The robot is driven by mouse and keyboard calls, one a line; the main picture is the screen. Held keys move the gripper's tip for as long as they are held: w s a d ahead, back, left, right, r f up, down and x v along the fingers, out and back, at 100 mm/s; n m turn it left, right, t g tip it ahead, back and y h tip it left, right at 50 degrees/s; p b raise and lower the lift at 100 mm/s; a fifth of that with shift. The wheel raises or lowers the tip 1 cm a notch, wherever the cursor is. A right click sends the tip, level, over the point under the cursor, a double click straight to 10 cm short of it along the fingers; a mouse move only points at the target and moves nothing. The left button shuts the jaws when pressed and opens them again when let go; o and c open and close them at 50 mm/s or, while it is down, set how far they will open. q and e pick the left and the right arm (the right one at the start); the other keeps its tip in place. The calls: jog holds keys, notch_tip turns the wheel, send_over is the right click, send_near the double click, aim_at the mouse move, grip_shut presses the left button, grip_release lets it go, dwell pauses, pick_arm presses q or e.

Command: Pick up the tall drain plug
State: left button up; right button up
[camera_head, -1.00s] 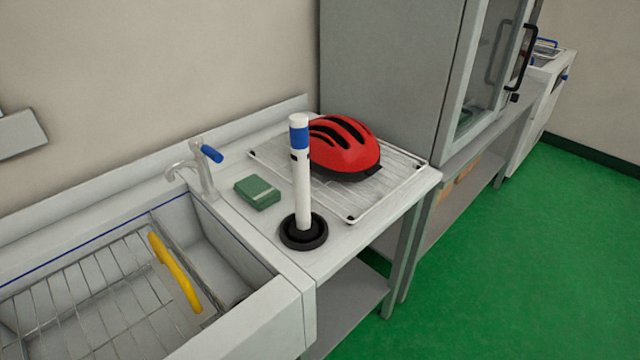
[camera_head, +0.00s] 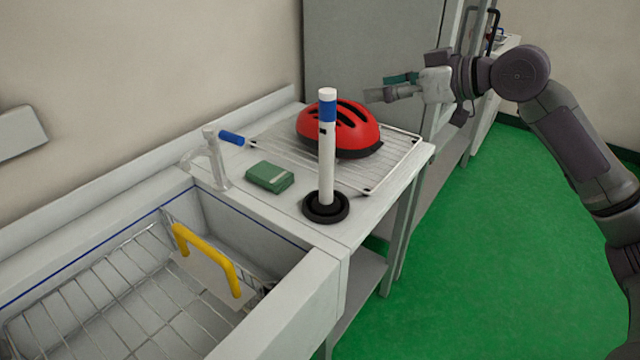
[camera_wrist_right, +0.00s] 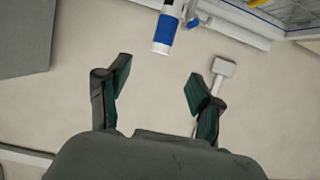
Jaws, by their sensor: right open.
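The tall drain plug (camera_head: 326,150) stands upright on the counter beside the sink. It has a white shaft, a blue band near the top and a round black base. In the right wrist view its blue-banded top (camera_wrist_right: 165,32) shows beyond the fingers, between them from side to side. My right gripper (camera_head: 378,88) is to the right of the plug's top in the head view, above the counter's back right, apart from it. Its two fingers (camera_wrist_right: 156,88) are spread in the wrist view with nothing between them. My left gripper is not in view.
A red helmet (camera_head: 345,132) lies on a wire rack (camera_head: 392,165) behind the plug. The sink (camera_head: 300,300) holds a wire basket and a yellow handle (camera_head: 207,258). A grey cabinet (camera_head: 370,40) stands behind.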

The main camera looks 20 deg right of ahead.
aim_at(335, 95)
jog(key=p+x, duration=0.2)
jog(key=x, duration=1)
jog(key=shift+s+a+p, duration=0.15)
jog(key=shift+p, duration=0.2)
jog(key=shift+w+a+f, duration=0.2)
jog(key=shift+w+a, duration=0.05)
jog(key=shift+w, duration=0.1)
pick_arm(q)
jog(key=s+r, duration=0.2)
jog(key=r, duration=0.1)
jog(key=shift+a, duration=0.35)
pick_arm(e)
jog(key=shift+s, duration=0.1)
jog(key=shift+d, duration=0.1)
jog(key=shift+c, duration=1.4)
grip_shut()
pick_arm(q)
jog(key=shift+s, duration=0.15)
pick_arm(e)
jog(key=shift+r, duration=0.1)
